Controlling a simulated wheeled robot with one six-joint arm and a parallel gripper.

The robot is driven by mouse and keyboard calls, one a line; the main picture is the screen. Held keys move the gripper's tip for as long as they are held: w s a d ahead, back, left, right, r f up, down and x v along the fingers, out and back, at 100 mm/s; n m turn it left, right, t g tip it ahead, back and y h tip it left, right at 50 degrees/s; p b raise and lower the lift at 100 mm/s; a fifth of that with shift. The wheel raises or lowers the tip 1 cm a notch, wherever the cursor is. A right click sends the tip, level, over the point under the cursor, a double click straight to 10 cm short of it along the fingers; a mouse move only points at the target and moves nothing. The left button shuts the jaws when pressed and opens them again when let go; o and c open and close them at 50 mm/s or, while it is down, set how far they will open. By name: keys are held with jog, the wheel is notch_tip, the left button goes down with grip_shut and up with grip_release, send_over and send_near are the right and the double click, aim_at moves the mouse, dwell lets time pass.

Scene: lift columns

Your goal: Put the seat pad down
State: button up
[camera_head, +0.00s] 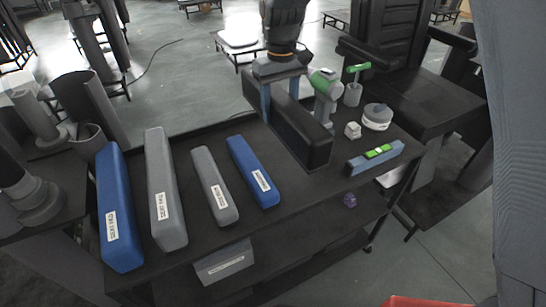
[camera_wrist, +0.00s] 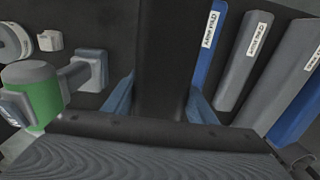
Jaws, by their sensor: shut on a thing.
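The seat pad, a long black block (camera_head: 308,138), is at the middle of the dark table (camera_head: 345,201) in the head view. My gripper (camera_head: 280,92) comes down from above with its blue-grey fingers on either side of the block's far part. It is shut on the block. In the wrist view the black pad (camera_wrist: 165,60) runs up between the two blue fingers (camera_wrist: 163,100). The pad is close to the tabletop; I cannot tell whether its underside touches it.
Blue pads (camera_head: 119,190) (camera_head: 252,165) and grey pads (camera_head: 163,180) (camera_head: 214,180) lie left. A green-and-grey tool (camera_head: 325,85), white tape roll (camera_head: 377,117), small white block (camera_head: 352,130) and level (camera_head: 376,157) stand right. A grey box (camera_head: 224,263) is below the table's front edge.

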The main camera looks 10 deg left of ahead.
jog(key=f+b, duration=0.1)
jog(key=w+f+b, duration=0.1)
jog(key=f, duration=0.1)
jog(key=w+f+b, duration=0.1)
jog(key=shift+w+d+f, duration=0.1)
jog(key=shift+w+f, duration=0.1)
jog(key=shift+w, duration=0.05)
notch_tip(320, 180, down, 10)
jog(key=shift+r+p, duration=0.1)
jog(key=shift+p, duration=0.95)
jog(key=o, duration=1.2)
jog(key=shift+f, duration=0.2)
jog(key=shift+c, duration=0.2)
jog(key=shift+r, duration=0.15)
notch_tip(320, 180, up, 12)
jog(key=b, duration=0.3)
